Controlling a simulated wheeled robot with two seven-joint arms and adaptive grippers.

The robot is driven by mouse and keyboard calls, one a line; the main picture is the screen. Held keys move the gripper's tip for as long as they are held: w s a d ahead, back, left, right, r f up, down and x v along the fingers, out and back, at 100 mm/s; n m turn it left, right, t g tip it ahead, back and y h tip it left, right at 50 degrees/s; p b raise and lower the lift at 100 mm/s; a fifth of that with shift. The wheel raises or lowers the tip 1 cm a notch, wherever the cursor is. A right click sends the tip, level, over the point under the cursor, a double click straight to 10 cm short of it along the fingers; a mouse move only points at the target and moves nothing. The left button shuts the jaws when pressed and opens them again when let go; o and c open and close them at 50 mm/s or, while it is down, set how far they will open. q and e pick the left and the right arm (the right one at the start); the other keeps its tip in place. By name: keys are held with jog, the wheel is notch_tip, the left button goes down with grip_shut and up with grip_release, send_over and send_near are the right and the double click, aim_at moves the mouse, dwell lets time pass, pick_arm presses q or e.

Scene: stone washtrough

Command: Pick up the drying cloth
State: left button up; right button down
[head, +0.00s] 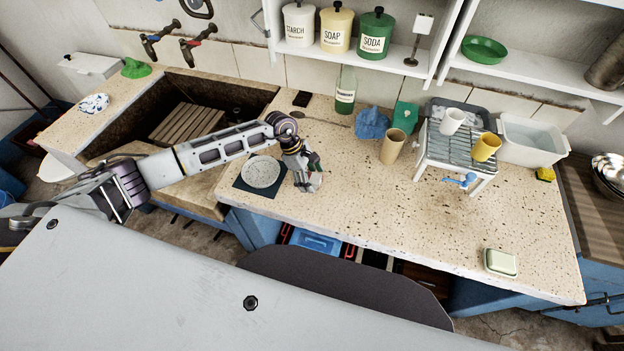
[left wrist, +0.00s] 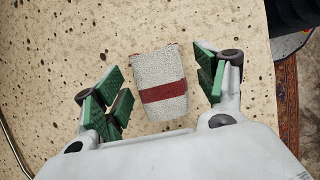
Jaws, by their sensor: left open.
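A folded whitish cloth with a dark red stripe (left wrist: 152,72) lies flat on the speckled stone counter. In the left wrist view it sits between the spread green-padded fingers of my left gripper (left wrist: 161,80), with clear counter on both sides of it. In the head view my left gripper (head: 307,181) points down over the counter, just right of a dark mat with a speckled plate. Only a pale edge of the cloth (head: 316,181) shows there beside the fingers; the rest is hidden. My left gripper is open and empty. My right gripper is not in view.
The speckled plate (head: 263,172) is close left of the gripper. A rack with mugs (head: 450,154) is farther right. The front middle counter is clear.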

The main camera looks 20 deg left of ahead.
aim_at(311, 177)
pick_arm(q)
jog(key=shift+c, duration=0.2)
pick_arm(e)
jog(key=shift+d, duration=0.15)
pick_arm(q)
jog(key=c, duration=1.1)
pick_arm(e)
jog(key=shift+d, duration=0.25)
pick_arm(q)
jog(key=shift+o, duration=0.2)
